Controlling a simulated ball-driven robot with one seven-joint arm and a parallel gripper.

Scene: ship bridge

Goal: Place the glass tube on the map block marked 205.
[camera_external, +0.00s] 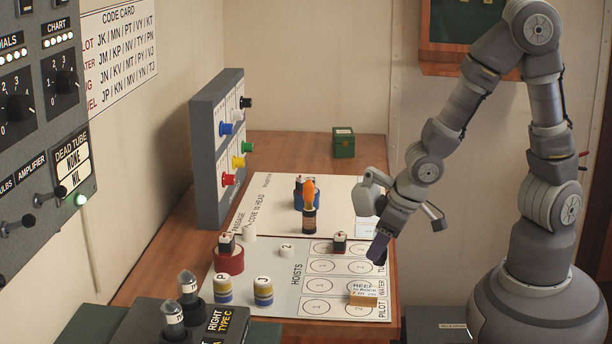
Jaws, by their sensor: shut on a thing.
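My gripper (377,252) points down over the right edge of the white chart board (268,300), beside the hoists grid. It is shut on a small dark thing, mostly hidden by the fingers; I cannot tell what it is. Two clear glass tubes with dark bases, one tube (187,281) behind the other tube (172,311), stand at the lower left, far from my gripper. A dark bottle-like piece with a glowing orange top (309,192) stands on the upper board. I cannot read 205 on any block.
A grey panel (205,165) with coloured plugs stands at the left. A green box (343,142) sits at the back.

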